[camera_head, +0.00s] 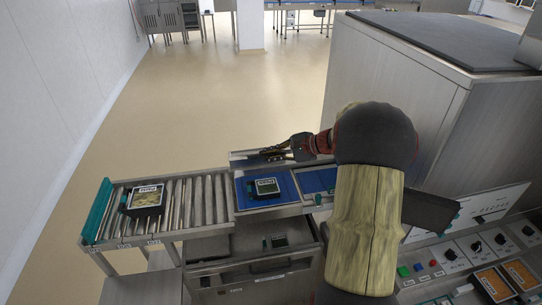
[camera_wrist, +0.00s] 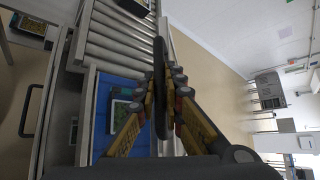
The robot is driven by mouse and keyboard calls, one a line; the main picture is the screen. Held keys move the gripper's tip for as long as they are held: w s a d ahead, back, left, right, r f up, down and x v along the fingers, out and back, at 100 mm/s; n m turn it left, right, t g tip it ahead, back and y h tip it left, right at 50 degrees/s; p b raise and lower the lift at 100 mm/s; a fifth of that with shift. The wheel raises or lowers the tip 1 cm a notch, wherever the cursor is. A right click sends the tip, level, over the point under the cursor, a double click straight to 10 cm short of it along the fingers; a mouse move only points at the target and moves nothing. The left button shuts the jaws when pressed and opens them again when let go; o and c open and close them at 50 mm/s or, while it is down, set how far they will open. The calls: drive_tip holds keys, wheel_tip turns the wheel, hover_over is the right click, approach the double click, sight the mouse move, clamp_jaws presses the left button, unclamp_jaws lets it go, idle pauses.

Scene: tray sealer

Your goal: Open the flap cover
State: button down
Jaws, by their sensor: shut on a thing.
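My gripper (camera_head: 285,149) reaches over the back rail of the conveyor, beside the blue belt. In the wrist view its yellow-and-black fingers (camera_wrist: 168,78) are closed around a thin, dark, upright piece (camera_wrist: 160,58). This piece stands nearly edge-on to the camera, at the belt's side, and looks like the flap cover. My fingers hide part of it, and its hinge and exact angle cannot be told. In the head view, my arm hides much of the area right of the gripper.
A filled black tray (camera_head: 265,187) sits on the blue belt (camera_head: 245,198). Another tray (camera_head: 146,198) sits on the rollers (camera_head: 205,200) at left. A large steel machine (camera_head: 390,85) stands at right, with a control panel (camera_head: 455,255) in front. The floor behind the conveyor is clear.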

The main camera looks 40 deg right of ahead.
drive_tip(key=w+d+r+m+g+p, duration=0.1)
drive_tip(key=w+d+r+p, duration=0.3)
drive_tip(key=w+r+p, duration=0.2)
drive_tip(key=w+d+r+m+g+y+p, duration=0.1)
drive_tip(key=w+d+r+p, duration=0.3)
drive_tip(key=p, duration=0.5)
drive_tip(key=shift+w+d+r+g, duration=0.15)
drive_tip(key=shift+w+r+g, duration=0.35)
drive_tip(key=shift+w+r, duration=0.9)
drive_tip(key=shift+w+f, duration=0.35)
drive_tip(key=shift+f, duration=0.1)
drive_tip(key=c, duration=1.9)
unclamp_jaws()
drive_tip(key=v, duration=1.2)
drive_tip(key=shift+d, duration=0.15)
drive_tip(key=shift+w+f, duration=0.1)
